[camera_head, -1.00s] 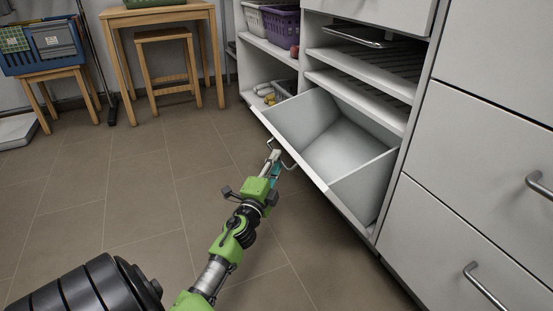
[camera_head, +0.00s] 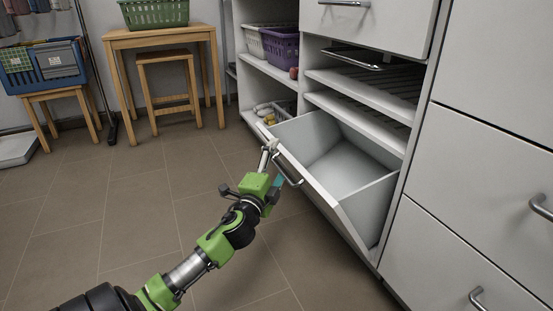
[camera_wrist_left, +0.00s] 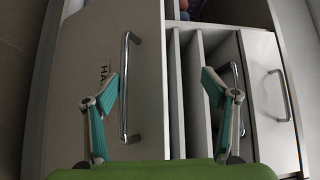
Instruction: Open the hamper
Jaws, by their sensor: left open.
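The hamper (camera_head: 336,172) is a white tilt-out bin low in the cabinet. Its front leans outward and its pale, empty-looking inside shows from above. A curved metal handle (camera_head: 289,171) is on its front face. My left gripper (camera_head: 270,153) is at the handle, with its fingers near the front's upper edge. In the left wrist view the gripper (camera_wrist_left: 165,95) is open. The upright handle (camera_wrist_left: 126,88) shows between the fingers, closer to the left one; contact cannot be told. Partial lettering shows on the front panel (camera_wrist_left: 82,100). My right gripper is not in view.
Closed drawers with handles (camera_head: 541,207) stand at the right. A wooden table (camera_head: 160,40) and stool (camera_head: 165,58) stand at the back. The floor at left is open.

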